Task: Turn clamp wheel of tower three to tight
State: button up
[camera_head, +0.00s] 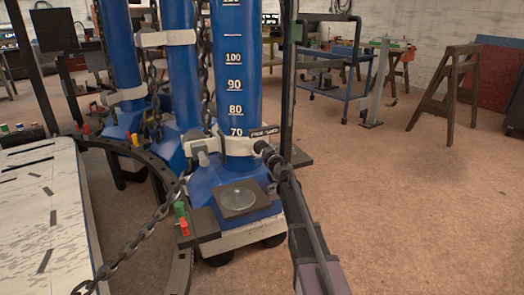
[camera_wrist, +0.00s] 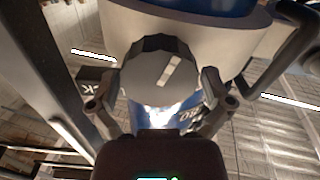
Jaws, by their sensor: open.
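Three blue towers stand in a row in the head view. The nearest tower (camera_head: 235,80) carries a number scale and a white clamp collar (camera_head: 238,146). In the wrist view, the clamp wheel (camera_wrist: 150,72) is a dark grey, faceted knob with a short white mark slanting up to the right. The pale collar (camera_wrist: 215,35) is behind it. My gripper (camera_wrist: 155,98) is open, with one finger on each side of the wheel's lower part; I cannot tell whether they touch it. In the head view my gripper (camera_head: 268,154) is at the collar's right side and hides the wheel.
A chain (camera_head: 150,230) hangs across the front left beside a white slotted board (camera_head: 40,200). A blue cart (camera_head: 335,95) and wooden trestle (camera_head: 447,90) stand behind. The right floor is clear.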

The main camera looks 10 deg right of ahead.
jog(key=c, duration=0.8)
